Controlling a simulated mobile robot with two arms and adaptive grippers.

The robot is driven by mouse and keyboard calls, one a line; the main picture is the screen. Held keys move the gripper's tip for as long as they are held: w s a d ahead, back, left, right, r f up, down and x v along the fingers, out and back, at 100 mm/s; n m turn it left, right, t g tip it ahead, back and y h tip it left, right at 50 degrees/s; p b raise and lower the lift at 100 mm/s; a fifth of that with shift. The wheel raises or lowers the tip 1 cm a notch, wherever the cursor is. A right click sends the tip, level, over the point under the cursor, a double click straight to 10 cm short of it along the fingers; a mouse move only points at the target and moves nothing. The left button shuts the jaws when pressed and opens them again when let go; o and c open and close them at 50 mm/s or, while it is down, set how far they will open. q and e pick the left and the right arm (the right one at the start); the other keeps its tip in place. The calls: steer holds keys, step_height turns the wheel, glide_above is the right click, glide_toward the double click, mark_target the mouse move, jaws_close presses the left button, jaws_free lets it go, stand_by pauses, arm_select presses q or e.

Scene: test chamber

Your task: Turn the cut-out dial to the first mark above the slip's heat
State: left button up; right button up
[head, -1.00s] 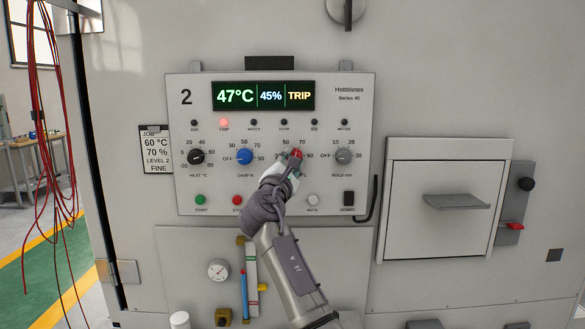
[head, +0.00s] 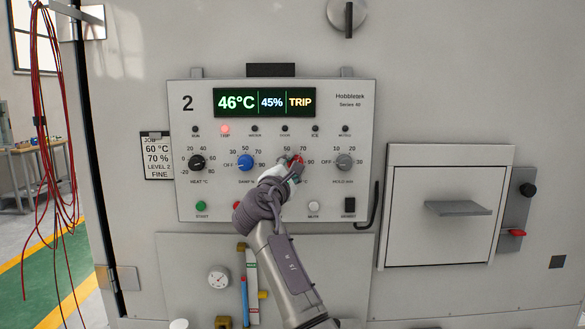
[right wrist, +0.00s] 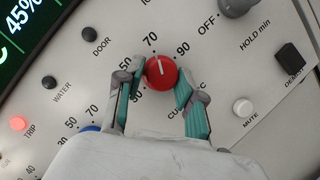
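The red cut-out dial (head: 297,160) is on the control panel, partly hidden by my right gripper (head: 294,171) in the head view. In the right wrist view the dial (right wrist: 161,73) shows whole, its white pointer close to the 70 mark, perhaps slightly toward 90. My right gripper's fingers (right wrist: 161,84) sit on either side of the dial, tips against its rim. The job slip (head: 158,157), left of the panel, reads 60 °C, 70 %, level 2, fine. The display (head: 264,102) reads 46°C, 45%, TRIP. My left gripper is out of view.
The black heat dial (head: 197,162), blue damp dial (head: 245,162) and grey hold dial (head: 344,161) share the row. The red trip lamp (head: 225,129) is lit. A mute button (head: 313,207) is below. A hatch with a shelf-like handle (head: 458,208) stands at right.

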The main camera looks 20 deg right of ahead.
steer(key=shift+o, duration=1.3)
steer(key=shift+r, duration=0.3)
steer(key=shift+o, duration=0.5)
steer(key=shift+w+d+f, duration=0.15)
steer(key=shift+f, duration=0.15)
steer(key=v, duration=1.2)
steer(key=shift+f, duration=0.1)
